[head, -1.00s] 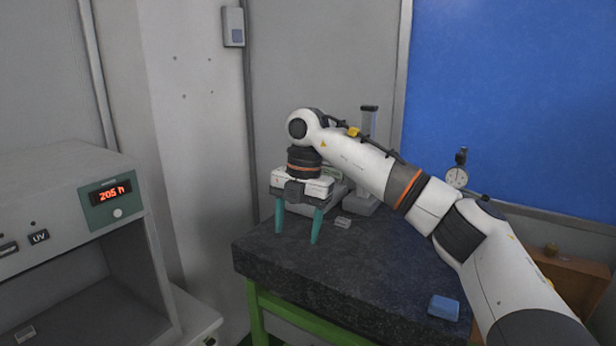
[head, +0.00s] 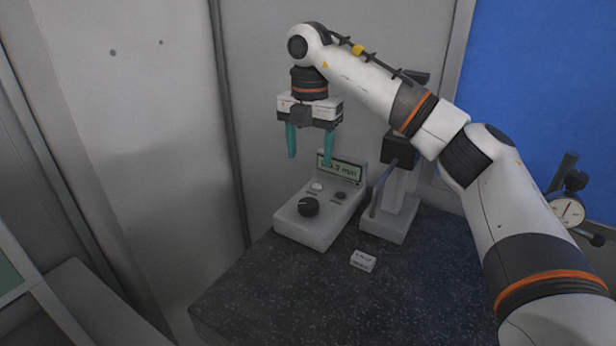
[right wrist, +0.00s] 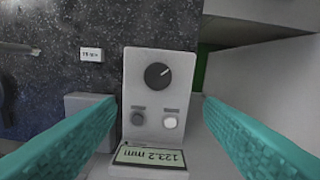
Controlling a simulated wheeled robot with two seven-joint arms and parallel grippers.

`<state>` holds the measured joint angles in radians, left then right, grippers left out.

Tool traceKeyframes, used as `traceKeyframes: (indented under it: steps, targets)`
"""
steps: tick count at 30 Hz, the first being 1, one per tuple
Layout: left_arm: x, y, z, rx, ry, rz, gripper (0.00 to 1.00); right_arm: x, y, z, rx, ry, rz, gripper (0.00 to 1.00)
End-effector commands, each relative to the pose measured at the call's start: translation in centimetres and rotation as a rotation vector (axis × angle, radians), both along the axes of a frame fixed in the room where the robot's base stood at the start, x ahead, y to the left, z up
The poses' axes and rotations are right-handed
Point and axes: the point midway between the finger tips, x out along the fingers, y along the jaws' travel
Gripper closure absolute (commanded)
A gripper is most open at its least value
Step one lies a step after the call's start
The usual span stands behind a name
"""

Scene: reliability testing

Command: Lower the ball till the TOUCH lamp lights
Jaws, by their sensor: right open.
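A grey control box (head: 322,229) stands on the dark stone slab. It carries a black knob (head: 308,207), a pale round dome (head: 316,187), a small dark button (head: 341,196) and a display (head: 341,170). In the right wrist view the display (right wrist: 150,156) is upside down and reads 123.2 mm. The dome (right wrist: 170,122) looks whitish; its label is unreadable. A stand (head: 402,190) with a dark head is beside the box, partly behind my arm. I cannot make out the ball. My right gripper (head: 310,160) is open and empty, pointing down above the box. My left gripper is not in view.
A small white card (head: 363,261) lies on the slab (head: 270,300) in front of the stand. A dial gauge (head: 567,211) is at the right, beyond my arm. A wall is close behind the box. The slab's front is clear.

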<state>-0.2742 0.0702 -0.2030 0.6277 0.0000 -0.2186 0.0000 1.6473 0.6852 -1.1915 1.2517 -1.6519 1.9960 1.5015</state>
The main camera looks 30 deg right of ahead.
Motion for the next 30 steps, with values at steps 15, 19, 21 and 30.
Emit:
traceKeyframes:
  steps: [15,19,21,30]
  targets:
    - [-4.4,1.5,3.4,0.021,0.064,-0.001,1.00,-0.2,0.0,-7.6,-0.001,0.005,0.001,0.38]
    - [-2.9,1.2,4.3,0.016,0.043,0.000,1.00,-0.2,0.1,-9.7,0.000,0.003,0.002,0.38]
    - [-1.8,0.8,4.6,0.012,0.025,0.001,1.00,-0.2,0.1,-10.6,0.000,0.002,0.001,0.38]
    - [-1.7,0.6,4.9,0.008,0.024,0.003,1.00,-0.2,0.1,-12.0,0.001,-0.001,0.001,0.38]
